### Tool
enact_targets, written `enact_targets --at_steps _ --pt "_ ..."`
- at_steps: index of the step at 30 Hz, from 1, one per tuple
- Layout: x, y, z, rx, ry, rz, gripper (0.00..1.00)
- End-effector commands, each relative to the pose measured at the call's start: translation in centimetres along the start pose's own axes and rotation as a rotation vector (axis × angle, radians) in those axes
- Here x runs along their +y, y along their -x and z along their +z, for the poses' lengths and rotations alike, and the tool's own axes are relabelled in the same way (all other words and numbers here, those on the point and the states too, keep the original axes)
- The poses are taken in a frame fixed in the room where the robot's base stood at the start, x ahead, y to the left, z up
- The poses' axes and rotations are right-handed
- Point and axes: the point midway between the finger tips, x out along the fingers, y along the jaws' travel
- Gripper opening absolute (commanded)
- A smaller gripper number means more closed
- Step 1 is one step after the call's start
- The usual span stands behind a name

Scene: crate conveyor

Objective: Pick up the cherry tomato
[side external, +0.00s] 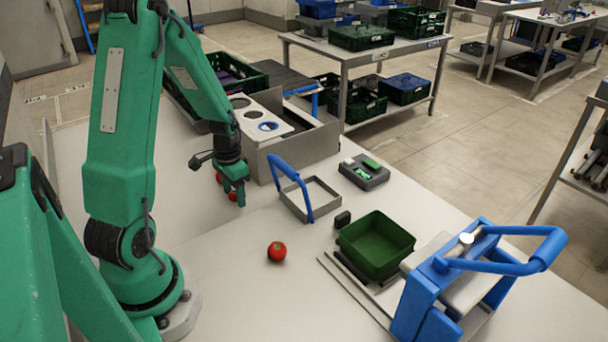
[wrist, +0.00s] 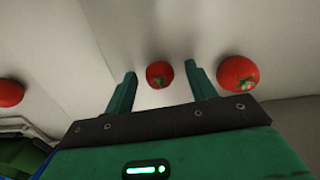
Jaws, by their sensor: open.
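My gripper (side external: 234,190) is open and low over the white table. In the wrist view, a small red tomato (wrist: 159,74) with a green stem lies between the two fingertips of my gripper (wrist: 161,70), with gaps on both sides. A larger red tomato (wrist: 238,73) is just outside the right finger, and another tomato (wrist: 10,92) is at the left edge. In the side view, a red tomato (side external: 233,197) is partly hidden by the fingers, another tomato (side external: 219,177) is just behind, and one tomato (side external: 277,251) sits alone nearer the camera.
A grey box with round holes (side external: 290,150) stands right behind my gripper. A blue-handled frame (side external: 310,200), a small grey tray (side external: 364,172), a green crate (side external: 376,240) and a blue-handled device (side external: 430,290) stand to the right. The table front is mostly clear.

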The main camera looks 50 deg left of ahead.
Motion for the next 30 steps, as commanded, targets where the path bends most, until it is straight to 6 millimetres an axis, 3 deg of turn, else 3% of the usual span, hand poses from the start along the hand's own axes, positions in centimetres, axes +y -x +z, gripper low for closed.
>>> enact_targets --at_steps 4,9,12,30 --pt "0.0 0.02 0.0 0.0 0.0 0.0 0.56" --pt "0.0 0.02 0.0 0.0 0.0 0.0 0.22" --pt "0.0 0.03 -0.01 0.0 0.0 0.0 0.08" --pt "-0.03 0.88 -0.05 0.002 0.0 -0.001 0.08"
